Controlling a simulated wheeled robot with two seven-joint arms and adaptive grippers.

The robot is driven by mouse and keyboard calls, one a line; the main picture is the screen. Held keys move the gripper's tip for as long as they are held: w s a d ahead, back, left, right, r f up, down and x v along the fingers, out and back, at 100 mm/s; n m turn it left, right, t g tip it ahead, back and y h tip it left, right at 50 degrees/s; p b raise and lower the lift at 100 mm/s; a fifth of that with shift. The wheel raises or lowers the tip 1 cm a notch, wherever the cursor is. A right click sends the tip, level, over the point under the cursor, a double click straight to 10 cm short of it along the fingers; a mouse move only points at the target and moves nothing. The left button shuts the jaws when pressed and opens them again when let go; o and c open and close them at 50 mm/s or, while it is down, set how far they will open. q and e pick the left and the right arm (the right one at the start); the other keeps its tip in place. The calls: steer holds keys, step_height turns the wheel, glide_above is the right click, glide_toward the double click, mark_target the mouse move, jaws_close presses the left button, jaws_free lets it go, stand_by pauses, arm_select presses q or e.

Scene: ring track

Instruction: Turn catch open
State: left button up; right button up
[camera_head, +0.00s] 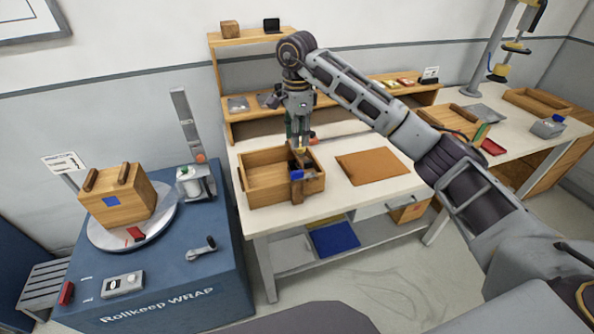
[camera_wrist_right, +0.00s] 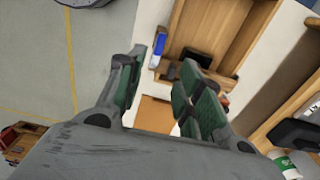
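A blue piece (camera_head: 297,175), which looks like the catch, sits at the front right of an open wooden box (camera_head: 262,193) on the white bench. It also shows in the right wrist view (camera_wrist_right: 155,51), just beyond the fingertips. How the catch is turned is too small to tell. My right gripper (camera_head: 299,148) points down above the box's right side. In the right wrist view its green-padded fingers (camera_wrist_right: 160,66) are apart with nothing between them. A dark object (camera_wrist_right: 195,57) lies inside the box. My left gripper is not in view.
A brown board (camera_head: 372,166) lies on the bench right of the box. A wooden shelf (camera_head: 245,78) stands behind. A blue wrapping machine (camera_head: 165,290) with a wooden crate (camera_head: 128,207) on its turntable stands left. Bench space around the board is clear.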

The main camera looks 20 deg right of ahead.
mark_target(297, 172)
steer(key=shift+f, duration=0.15)
step_height(297, 172, down, 12)
steer(key=shift+r+p, duration=0.15)
steer(key=shift+p, duration=0.5)
steer(key=shift+f, duration=0.8)
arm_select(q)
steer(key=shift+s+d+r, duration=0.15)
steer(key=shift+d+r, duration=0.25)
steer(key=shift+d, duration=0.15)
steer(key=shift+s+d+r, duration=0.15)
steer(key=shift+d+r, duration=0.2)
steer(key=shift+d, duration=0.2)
arm_select(e)
steer(key=shift+f, duration=0.1)
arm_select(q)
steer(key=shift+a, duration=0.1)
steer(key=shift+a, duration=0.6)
arm_select(e)
jaws_close()
